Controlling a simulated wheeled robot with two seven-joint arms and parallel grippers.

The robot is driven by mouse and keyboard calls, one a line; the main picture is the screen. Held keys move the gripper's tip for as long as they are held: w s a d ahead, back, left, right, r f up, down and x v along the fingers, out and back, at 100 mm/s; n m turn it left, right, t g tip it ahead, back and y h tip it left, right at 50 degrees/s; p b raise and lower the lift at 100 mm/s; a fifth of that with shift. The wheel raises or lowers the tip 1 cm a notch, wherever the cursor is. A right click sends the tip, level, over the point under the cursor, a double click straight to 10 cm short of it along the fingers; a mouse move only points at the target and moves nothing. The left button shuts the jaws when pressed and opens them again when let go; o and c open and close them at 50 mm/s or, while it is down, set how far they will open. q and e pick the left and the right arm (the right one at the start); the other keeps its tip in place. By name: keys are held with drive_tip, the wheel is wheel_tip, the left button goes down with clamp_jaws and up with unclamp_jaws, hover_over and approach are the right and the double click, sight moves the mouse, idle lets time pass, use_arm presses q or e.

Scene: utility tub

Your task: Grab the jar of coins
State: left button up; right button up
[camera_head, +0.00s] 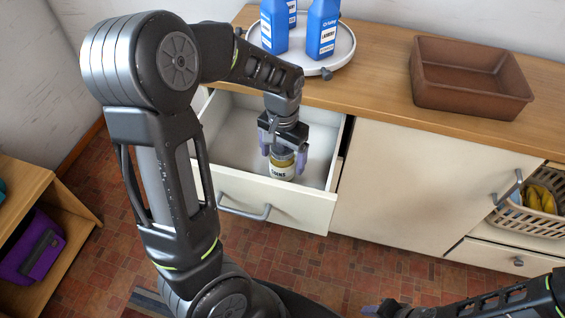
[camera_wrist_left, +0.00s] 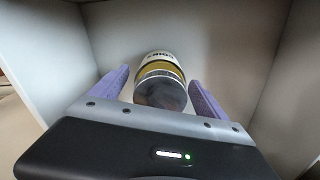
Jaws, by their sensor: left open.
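The jar of coins (camera_head: 282,166) stands in the open drawer (camera_head: 275,200), with a pale label and a gold band below its dark lid. In the left wrist view the jar (camera_wrist_left: 160,80) lies between the two purple fingers, with a gap on each side. My left gripper (camera_head: 284,160) is open and points down into the drawer, its fingers on either side of the jar's top. The open left gripper also shows in the left wrist view (camera_wrist_left: 160,95). My right arm shows at the lower right; a possible fingertip of my right gripper (camera_head: 375,309) shows, its opening unclear.
A white round tray (camera_head: 340,58) with blue laundry bottles (camera_head: 323,28) and a brown bin (camera_head: 470,80) stand on the wooden counter (camera_head: 385,85). A laundry basket (camera_head: 525,215) is at the right. The drawer walls surround the left gripper; the drawer otherwise looks empty.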

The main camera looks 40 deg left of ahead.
use_arm(q)
drive_tip(key=shift+f, duration=0.15)
drive_tip(key=shift+c, duration=0.4)
clamp_jaws()
idle(0.9)
